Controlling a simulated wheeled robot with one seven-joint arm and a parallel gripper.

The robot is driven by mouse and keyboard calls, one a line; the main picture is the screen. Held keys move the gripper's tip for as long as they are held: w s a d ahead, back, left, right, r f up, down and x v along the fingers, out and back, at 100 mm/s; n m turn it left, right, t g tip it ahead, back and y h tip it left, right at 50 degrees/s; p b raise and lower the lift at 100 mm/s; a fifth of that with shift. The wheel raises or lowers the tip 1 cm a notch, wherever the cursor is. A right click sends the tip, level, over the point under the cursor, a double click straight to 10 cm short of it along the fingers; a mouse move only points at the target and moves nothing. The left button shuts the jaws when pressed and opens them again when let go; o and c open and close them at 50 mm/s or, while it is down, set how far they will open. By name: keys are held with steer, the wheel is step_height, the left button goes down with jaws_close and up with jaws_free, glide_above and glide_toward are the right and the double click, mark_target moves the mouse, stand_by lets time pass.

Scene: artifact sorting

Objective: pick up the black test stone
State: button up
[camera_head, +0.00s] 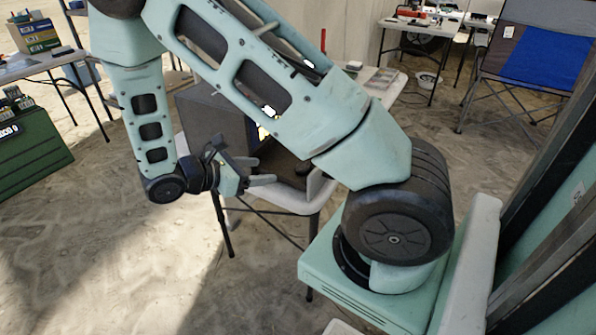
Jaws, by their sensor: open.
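My gripper (263,171) is in the middle left of the view, at the near edge of a small white table (296,203). Its two pale fingers are apart and point right, over the table's edge, with nothing visible between them. A small dark rounded lump (303,168), possibly the black test stone, sits on the dark surface just right of the fingertips, apart from them. My arm hides part of the tabletop, and I cannot make out the lump's full shape.
A dark grey box (213,122) stands on the table behind my gripper. A green case (30,150) and another table (28,68) are at the left. A blue and grey folding chair (540,58) is at the back right. Sandy ground at the lower left is clear.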

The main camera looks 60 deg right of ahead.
glide_toward(302, 166)
steer(key=shift+f+x, duration=0.25)
steer(key=shift+x, duration=3.55)
steer(key=shift+r, duration=0.2)
steer(key=c, duration=1.1)
steer(key=shift+c, duration=0.2)
